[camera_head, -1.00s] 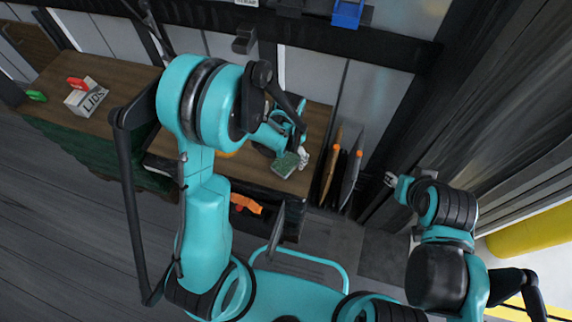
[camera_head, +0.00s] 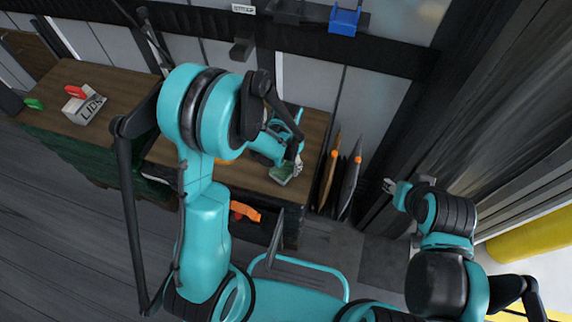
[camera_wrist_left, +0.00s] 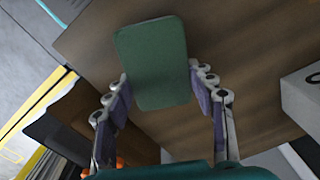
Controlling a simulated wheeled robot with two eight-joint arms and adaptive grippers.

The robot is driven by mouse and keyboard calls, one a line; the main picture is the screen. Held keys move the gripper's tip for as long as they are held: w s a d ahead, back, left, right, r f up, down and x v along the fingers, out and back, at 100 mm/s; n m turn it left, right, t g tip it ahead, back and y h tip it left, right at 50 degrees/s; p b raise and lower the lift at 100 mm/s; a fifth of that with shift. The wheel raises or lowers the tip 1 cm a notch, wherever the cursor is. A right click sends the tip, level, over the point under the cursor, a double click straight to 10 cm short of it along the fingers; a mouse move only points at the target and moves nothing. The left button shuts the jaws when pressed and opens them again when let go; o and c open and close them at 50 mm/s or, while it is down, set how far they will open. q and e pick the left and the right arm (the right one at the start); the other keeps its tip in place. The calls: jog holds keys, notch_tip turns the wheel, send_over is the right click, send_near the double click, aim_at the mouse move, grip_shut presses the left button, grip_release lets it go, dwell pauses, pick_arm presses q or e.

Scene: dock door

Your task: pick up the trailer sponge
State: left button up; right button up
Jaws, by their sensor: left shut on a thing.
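The trailer sponge is a flat green block (camera_head: 281,175) at the front right of the wooden bench top in the head view. In the left wrist view the sponge (camera_wrist_left: 152,50) is held upright in the picture between the two fingers. My left gripper (camera_head: 297,168) is shut on it, with the fingers (camera_wrist_left: 160,88) on either side of its near half. I cannot tell whether the sponge still touches the bench. My right gripper (camera_head: 390,186) is small in the head view, away from the bench at the right; its fingers are too small to read.
The wooden bench (camera_head: 240,178) runs to the left, with a white box marked LIDS (camera_head: 85,106) and a green item (camera_head: 34,103). An orange item (camera_head: 244,211) shows below the bench edge. Long orange-marked tools (camera_head: 350,180) stand right of the bench. A blue holder (camera_head: 345,18) hangs above.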

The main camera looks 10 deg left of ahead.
aim_at(289, 164)
pick_arm(q)
jog(key=r, duration=0.1)
jog(key=r+p, duration=0.1)
jog(key=r, duration=0.1)
jog(key=r+p, duration=0.1)
jog(key=shift+d+r, duration=0.2)
jog(key=shift+d, duration=0.05)
jog(key=d+r+p, duration=0.3)
jog(key=d+r, duration=0.3)
jog(key=d, duration=0.5)
jog(key=shift+w, duration=0.2)
jog(key=shift+d, duration=0.1)
jog(key=shift+c, duration=0.5)
